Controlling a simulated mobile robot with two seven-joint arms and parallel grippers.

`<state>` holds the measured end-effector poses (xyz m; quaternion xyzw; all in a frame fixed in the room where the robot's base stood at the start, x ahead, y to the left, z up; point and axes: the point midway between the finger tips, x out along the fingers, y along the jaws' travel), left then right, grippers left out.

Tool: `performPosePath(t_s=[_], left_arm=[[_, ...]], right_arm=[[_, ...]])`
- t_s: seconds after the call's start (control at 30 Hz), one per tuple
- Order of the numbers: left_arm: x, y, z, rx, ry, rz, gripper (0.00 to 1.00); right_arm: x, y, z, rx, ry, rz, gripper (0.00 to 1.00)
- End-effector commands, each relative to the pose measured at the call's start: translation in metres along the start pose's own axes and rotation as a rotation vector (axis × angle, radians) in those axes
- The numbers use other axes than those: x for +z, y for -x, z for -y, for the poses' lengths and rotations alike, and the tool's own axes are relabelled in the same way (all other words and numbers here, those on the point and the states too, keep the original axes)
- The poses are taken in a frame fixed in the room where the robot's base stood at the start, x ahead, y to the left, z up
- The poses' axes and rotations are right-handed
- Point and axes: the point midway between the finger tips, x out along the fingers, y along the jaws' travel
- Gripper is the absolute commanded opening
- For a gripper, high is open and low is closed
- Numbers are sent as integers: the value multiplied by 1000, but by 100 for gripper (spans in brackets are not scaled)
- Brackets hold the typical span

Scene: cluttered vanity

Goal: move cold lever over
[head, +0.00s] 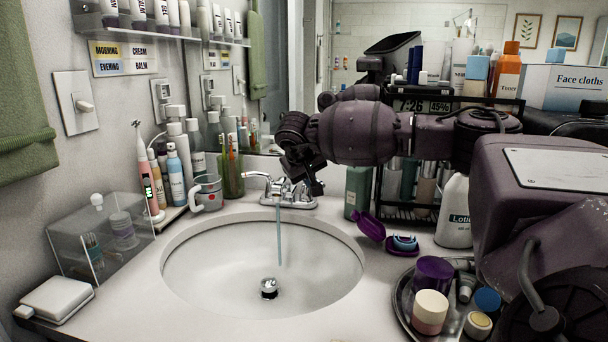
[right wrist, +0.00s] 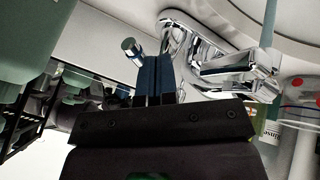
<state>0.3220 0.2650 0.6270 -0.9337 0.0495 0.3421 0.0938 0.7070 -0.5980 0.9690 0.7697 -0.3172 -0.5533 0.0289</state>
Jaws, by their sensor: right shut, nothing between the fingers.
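The chrome faucet (head: 287,203) stands at the back of the sink, and a thin stream of water (head: 279,240) falls from its spout. My right gripper (head: 316,187) is at the faucet's right side, where it covers much of the lever there. In the right wrist view, the blue fingers of my right gripper (right wrist: 155,75) are together with nothing between them. A chrome lever (right wrist: 129,46) with a round end is close beside the fingertips; I cannot tell if they touch. The faucet body and spout (right wrist: 240,68) show to the right. My left gripper is out of view.
A green toothbrush cup (head: 231,180) and a mug (head: 208,193) stand left of the faucet. A green bottle (head: 357,192) and an open purple case (head: 371,226) are to the right. A tray (head: 405,318) of jars sits at front right. The basin (head: 215,265) is clear.

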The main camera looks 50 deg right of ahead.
Motion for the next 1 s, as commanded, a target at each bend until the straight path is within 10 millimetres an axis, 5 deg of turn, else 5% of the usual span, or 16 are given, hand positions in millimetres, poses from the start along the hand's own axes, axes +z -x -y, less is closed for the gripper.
performPosePath(t_s=[0.53,1.0], left_arm=[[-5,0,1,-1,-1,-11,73],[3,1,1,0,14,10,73]], right_arm=[[0,-1,-1,-2,-1,-1,0],[4,-11,-21,1,0,0,0]])
